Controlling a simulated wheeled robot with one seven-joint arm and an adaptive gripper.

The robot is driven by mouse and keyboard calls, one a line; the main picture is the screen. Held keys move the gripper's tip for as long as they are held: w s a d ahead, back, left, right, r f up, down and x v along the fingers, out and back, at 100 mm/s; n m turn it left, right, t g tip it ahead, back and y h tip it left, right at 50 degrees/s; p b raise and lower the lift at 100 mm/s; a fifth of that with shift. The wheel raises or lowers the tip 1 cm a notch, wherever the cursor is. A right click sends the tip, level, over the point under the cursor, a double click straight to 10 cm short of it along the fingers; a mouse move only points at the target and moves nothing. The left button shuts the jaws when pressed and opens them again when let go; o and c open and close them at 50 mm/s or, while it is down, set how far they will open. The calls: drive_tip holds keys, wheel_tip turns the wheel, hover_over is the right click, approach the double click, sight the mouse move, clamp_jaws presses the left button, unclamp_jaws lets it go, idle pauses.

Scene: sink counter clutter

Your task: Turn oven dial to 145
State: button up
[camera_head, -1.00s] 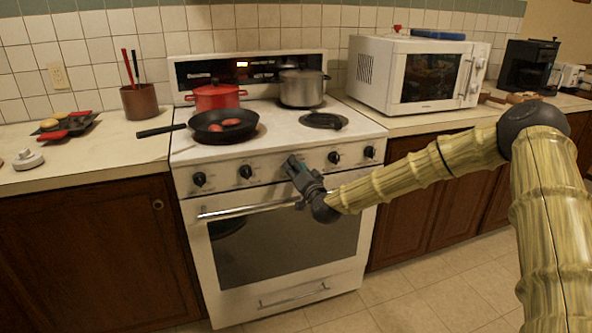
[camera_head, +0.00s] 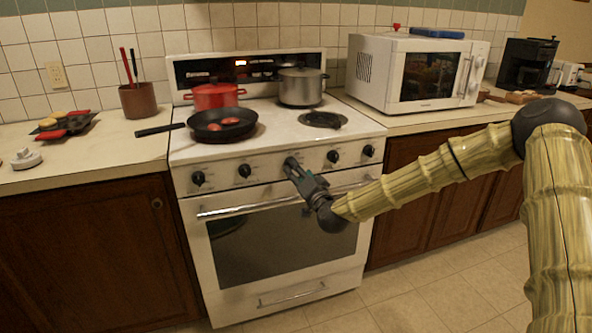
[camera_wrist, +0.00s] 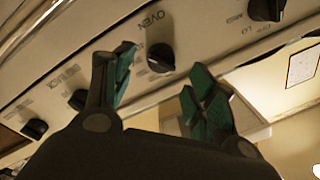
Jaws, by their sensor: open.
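The oven dial (camera_wrist: 160,58) is a black round knob under the printed word OVEN on the white stove panel, in the wrist view. My gripper (camera_wrist: 160,70) is open, with one green-padded finger on each side of the dial in the picture. I cannot tell whether either finger touches it. In the head view my gripper (camera_head: 292,168) is at the middle of the stove's knob row and hides the oven dial. The dial's setting is too small to read.
Other black knobs (camera_head: 244,170) sit on both sides along the panel. The oven door handle (camera_head: 250,209) runs just below. A black pan (camera_head: 205,136) with red food, a red pot (camera_head: 215,96) and a steel pot (camera_head: 302,88) stand on the stove top.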

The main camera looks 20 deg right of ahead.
drive_tip(key=s, duration=0.8)
drive_tip(key=shift+d+f, duration=0.25)
drive_tip(key=shift+d, duration=0.15)
drive_tip(key=s+a+f+n+g+y, duration=0.1)
drive_tip(key=s+a+f+g, duration=0.25)
drive_tip(key=s+f, duration=0.45)
drive_tip(key=s+a+f+n+g, duration=0.2)
drive_tip(key=s+a+f+g, duration=0.15)
drive_tip(key=f, duration=0.75)
drive_tip(key=s+a+f+n+g+y, duration=0.15)
drive_tip(key=s+a+f, duration=0.25)
drive_tip(key=s+f, duration=0.45)
drive_tip(key=s+f+n+g+h, duration=0.1)
drive_tip(key=s+f+g, duration=0.3)
drive_tip(key=s+f, duration=0.55)
drive_tip(key=s+d+f+n+g+h, duration=0.1)
drive_tip(key=s+d+f+g+h, duration=0.15)
drive_tip(key=s, duration=0.85)
drive_tip(key=s+d+f+n+g+h, duration=0.1)
drive_tip(key=s+d+f+g, duration=0.25)
drive_tip(key=s, duration=0.75)
wheel_tip(320, 180, up, 16)
drive_tip(key=p, duration=1.5)
drive_tip(key=shift+w+a+r+p, duration=0.2)
drive_tip(key=shift+w+a+p, duration=0.05)
drive_tip(key=shift+a+p, duration=0.1)
